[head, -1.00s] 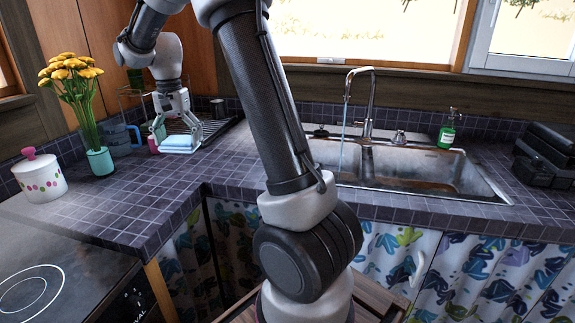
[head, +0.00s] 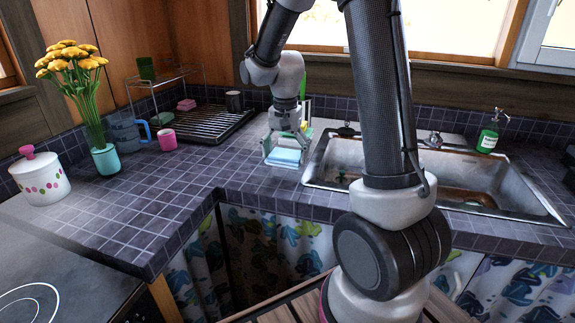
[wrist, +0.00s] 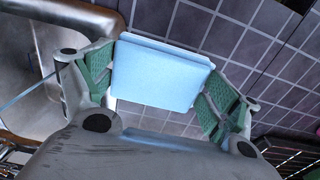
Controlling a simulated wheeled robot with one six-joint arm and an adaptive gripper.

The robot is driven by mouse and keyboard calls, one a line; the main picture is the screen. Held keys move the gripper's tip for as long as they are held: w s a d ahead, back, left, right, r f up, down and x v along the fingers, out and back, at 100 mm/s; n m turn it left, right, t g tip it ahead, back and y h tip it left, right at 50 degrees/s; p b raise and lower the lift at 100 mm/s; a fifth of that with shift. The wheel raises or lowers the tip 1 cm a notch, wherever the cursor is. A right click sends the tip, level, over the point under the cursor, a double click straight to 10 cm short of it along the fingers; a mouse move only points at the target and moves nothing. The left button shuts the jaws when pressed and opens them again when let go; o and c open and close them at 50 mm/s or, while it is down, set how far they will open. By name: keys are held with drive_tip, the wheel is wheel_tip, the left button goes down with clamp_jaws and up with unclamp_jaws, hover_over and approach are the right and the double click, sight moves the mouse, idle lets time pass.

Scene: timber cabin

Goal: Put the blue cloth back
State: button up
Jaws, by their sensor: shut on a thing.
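The blue cloth (head: 286,156) is a folded, light blue pad. My gripper (head: 286,158) is shut on it by its two side edges, just left of the sink, above or at the tiled counter. In the wrist view the cloth (wrist: 158,75) lies flat between the green-padded fingers (wrist: 160,85). Whether it touches the counter I cannot tell. Behind my gripper a little yellow and green shows, mostly hidden.
The steel sink (head: 310,172) is to the right, with a green soap bottle (head: 490,132) behind it. The counter's front is clear.

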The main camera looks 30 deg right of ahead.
sight(285, 165)
drive_tip(key=shift+a+f, duration=0.1)
drive_tip(key=shift+f, duration=1.8)
drive_tip(key=o, duration=0.8)
drive_tip(key=shift+f, duration=0.15)
drive_tip(key=shift+c, duration=0.2)
wheel_tip(285, 165, up, 12)
drive_tip(key=shift+r, duration=0.1)
drive_tip(key=s+r+n+t, duration=0.2)
drive_tip(key=s+r+n, duration=0.1)
drive_tip(key=s, duration=0.8)
drive_tip(key=s+d+r+n+t, duration=0.1)
drive_tip(key=s+n, duration=0.5)
drive_tip(key=s, duration=0.6)
wheel_tip(285, 165, up, 2)
drive_tip(key=shift+s+r+t, duration=0.25)
drive_tip(key=shift+t, duration=0.45)
